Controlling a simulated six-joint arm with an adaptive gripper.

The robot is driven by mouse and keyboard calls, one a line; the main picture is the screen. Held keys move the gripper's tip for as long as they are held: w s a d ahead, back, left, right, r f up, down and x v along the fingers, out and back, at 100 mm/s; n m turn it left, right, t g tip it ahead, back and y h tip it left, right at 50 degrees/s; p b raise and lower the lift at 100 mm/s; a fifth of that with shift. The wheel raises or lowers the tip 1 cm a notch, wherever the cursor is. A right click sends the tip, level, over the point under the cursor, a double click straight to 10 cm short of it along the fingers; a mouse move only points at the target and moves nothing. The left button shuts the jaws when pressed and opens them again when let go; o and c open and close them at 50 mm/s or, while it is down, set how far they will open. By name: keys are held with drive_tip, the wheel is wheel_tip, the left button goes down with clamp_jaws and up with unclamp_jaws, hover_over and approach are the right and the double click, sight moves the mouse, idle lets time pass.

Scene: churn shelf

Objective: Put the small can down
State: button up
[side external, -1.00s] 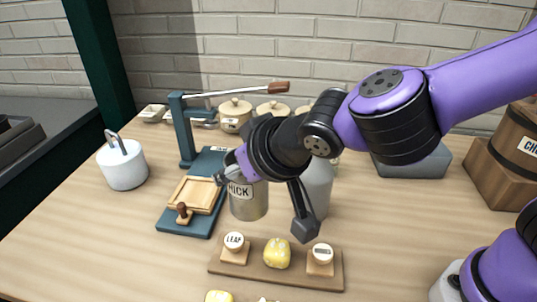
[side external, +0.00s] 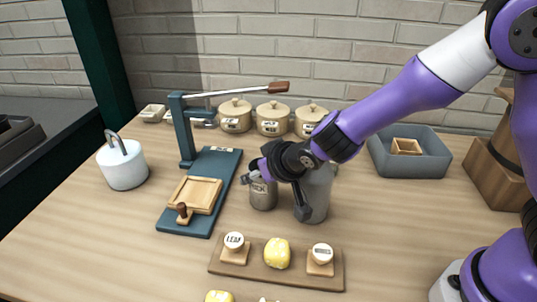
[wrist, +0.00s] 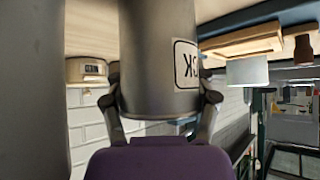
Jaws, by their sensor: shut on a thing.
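The small can (side external: 263,195) is grey metal with a pale label and stands upright in my gripper (side external: 275,190). In the wrist view the can (wrist: 158,60) sits between the two fingers of my gripper (wrist: 160,100), with part of its label showing upside down. The fingers are shut on it. A larger grey can (side external: 318,195) stands just to its right, partly hidden by my gripper. The small can's base is at or very near the wooden table (side external: 110,235); I cannot tell if it touches.
A blue press (side external: 222,168) with a wooden tray stands to the left, beside a white weight (side external: 122,167). Lidded cream pots (side external: 236,117) line the back. A stamp rack (side external: 215,262) lies in front. A grey bin (side external: 432,165) stands at the right.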

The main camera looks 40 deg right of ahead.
drive_tip(key=shift+f, duration=0.15)
drive_tip(key=o, duration=1.3)
drive_tip(key=s+r, duration=0.1)
drive_tip(key=r, duration=0.2)
drive_tip(key=s+r, duration=0.1)
drive_tip(key=r, duration=0.3)
drive_tip(key=s+r, duration=0.1)
drive_tip(key=r, duration=0.2)
drive_tip(key=shift+s+r, duration=0.35)
drive_tip(key=shift+r, duration=0.05)
drive_tip(key=shift+d, duration=0.1)
